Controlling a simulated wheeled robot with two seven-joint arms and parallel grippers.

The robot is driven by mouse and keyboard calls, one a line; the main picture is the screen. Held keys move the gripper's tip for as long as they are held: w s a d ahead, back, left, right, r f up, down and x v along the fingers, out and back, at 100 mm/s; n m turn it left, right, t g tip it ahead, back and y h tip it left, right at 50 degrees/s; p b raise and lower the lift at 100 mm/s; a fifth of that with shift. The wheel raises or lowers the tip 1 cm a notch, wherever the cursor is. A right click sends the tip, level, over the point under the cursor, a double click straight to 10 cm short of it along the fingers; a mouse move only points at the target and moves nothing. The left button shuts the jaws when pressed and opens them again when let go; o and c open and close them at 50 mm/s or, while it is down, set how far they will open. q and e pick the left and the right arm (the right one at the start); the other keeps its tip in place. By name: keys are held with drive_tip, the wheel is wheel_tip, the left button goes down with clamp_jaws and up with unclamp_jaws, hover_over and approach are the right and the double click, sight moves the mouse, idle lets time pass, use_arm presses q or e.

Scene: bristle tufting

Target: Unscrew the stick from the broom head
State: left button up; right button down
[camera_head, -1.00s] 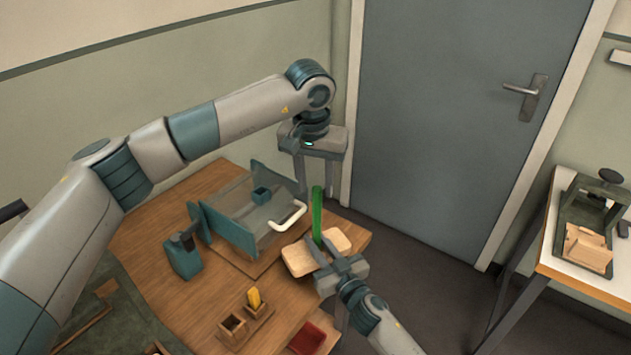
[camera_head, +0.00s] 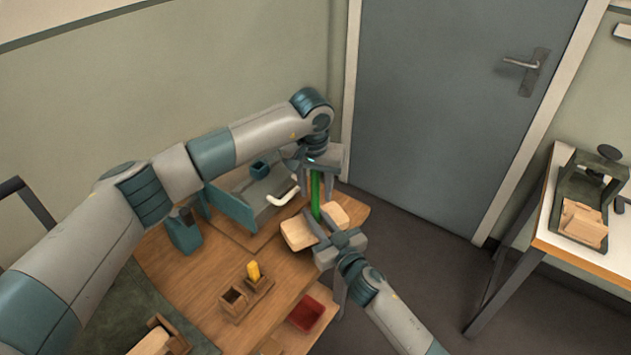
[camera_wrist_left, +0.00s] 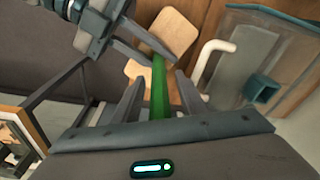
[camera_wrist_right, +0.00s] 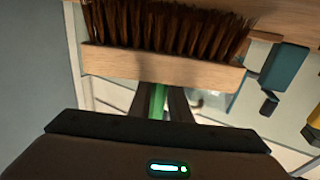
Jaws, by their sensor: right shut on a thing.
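The broom head is a pale wooden block (camera_head: 298,234) with brown bristles that show in the right wrist view (camera_wrist_right: 165,28). A short green stick (camera_head: 315,196) stands upright from its middle. My left gripper (camera_head: 314,172) is over the stick's upper end. In the left wrist view its fingers (camera_wrist_left: 156,95) are open, one on each side of the green stick, with gaps. My right gripper (camera_head: 322,236) is shut at the stick's foot, just above the block. In the right wrist view green shows between its fingers (camera_wrist_right: 159,98); the exact contact is partly hidden.
A teal and clear fixture with a white handle (camera_head: 283,192) stands close behind the broom. A wooden holder (camera_head: 236,302) with a yellow piece (camera_head: 253,271) and a red tray (camera_head: 305,313) are at the front of the table. A second table (camera_head: 590,253) is at the right.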

sight(315, 175)
use_arm(q)
drive_tip(key=shift+f, duration=0.1)
drive_tip(key=shift+c, duration=0.5)
clamp_jaws()
drive_tip(key=n, duration=0.4)
drive_tip(key=shift+a+y, duration=0.1)
drive_tip(key=shift+y, duration=0.2)
idle(0.5)
drive_tip(key=shift+o, duration=0.2)
unclamp_jaws()
drive_tip(key=shift+r, duration=2.3)
